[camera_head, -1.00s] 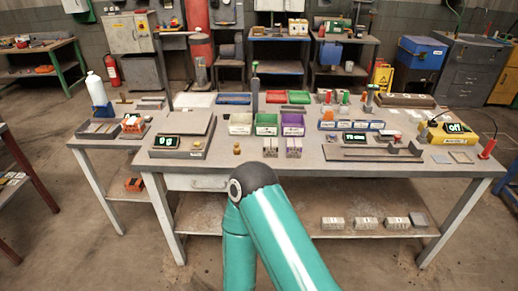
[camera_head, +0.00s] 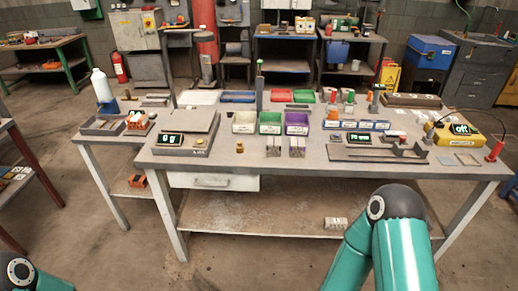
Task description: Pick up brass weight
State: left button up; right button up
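The small brass weight (camera_head: 239,147) stands on the tabletop near its front edge. It is right of the scale with the lit display (camera_head: 168,139) and left of two small grey blocks (camera_head: 273,147). Nothing covers it. Neither gripper shows. Only teal arm links of mine are in view, a large one at the lower right and a small part at the lower left corner.
Green and purple bins (camera_head: 296,123) stand behind the weight. A flat tray (camera_head: 380,153) and a yellow device (camera_head: 459,129) are to the right. A hollow brick (camera_head: 335,223) lies on the lower shelf. The table's front edge is clear near the weight.

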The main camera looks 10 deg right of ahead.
aim_at(240, 148)
jog(key=z, duration=0.1)
jog(key=i, duration=1)
jog(key=u, duration=0.05)
